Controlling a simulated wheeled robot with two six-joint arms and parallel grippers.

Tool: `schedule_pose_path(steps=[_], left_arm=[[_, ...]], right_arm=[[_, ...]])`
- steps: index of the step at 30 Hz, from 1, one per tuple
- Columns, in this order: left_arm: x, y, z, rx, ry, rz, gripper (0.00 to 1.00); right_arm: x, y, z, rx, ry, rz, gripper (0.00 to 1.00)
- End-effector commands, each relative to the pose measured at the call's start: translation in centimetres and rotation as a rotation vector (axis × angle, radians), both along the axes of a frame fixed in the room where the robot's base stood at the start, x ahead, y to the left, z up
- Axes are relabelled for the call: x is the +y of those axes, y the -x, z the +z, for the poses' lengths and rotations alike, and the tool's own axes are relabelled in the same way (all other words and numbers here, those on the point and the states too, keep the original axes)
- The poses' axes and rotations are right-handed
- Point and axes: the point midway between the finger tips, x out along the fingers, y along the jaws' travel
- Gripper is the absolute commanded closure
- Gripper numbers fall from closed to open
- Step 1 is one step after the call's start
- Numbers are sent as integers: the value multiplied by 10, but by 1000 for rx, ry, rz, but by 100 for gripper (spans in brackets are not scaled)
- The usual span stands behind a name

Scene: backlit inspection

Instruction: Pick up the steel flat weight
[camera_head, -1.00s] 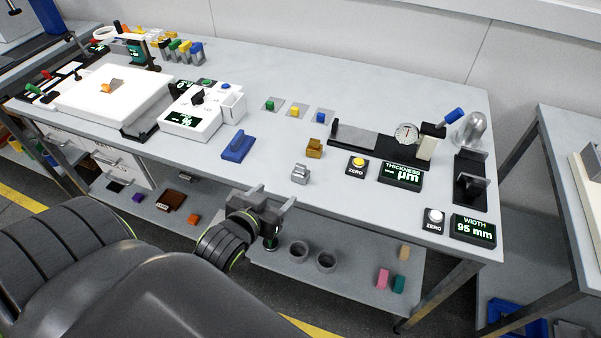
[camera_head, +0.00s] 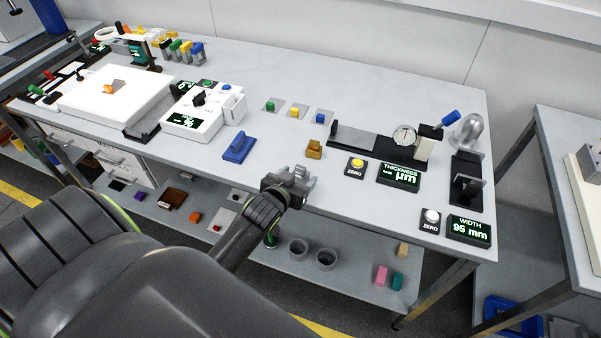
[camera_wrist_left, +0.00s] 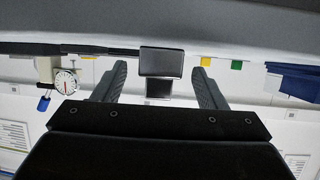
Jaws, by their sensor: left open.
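The steel flat weight (camera_head: 301,171) is a small grey metal piece near the front edge of the workbench, partly hidden behind my left gripper in the head view. My left gripper (camera_head: 291,183) is open and right at the weight, in front of it from the head camera. In the left wrist view the weight (camera_wrist_left: 161,62) shows as a grey block between the two spread fingers (camera_wrist_left: 159,76), with a gap on each side. My right gripper is not in view.
A brass weight (camera_head: 314,149) stands just behind. A blue holder (camera_head: 239,147) is to the left. The yellow zero button (camera_head: 357,163) and thickness display (camera_head: 398,175) are to the right. Grey cups (camera_head: 326,260) stand on the lower shelf.

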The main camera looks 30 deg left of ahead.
Motion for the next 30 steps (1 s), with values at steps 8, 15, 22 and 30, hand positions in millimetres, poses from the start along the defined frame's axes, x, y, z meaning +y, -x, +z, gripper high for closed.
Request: schedule_pose_path(steps=[8, 15, 22, 30], left_arm=[[3, -20, -8, -1, 0, -1, 35], [3, -21, -9, -1, 0, -1, 35], [3, -20, -9, 0, 0, -1, 65], [3, -21, -8, -3, 0, -1, 92]], right_arm=[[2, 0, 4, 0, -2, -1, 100], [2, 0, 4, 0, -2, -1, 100], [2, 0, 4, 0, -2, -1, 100], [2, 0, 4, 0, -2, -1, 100]])
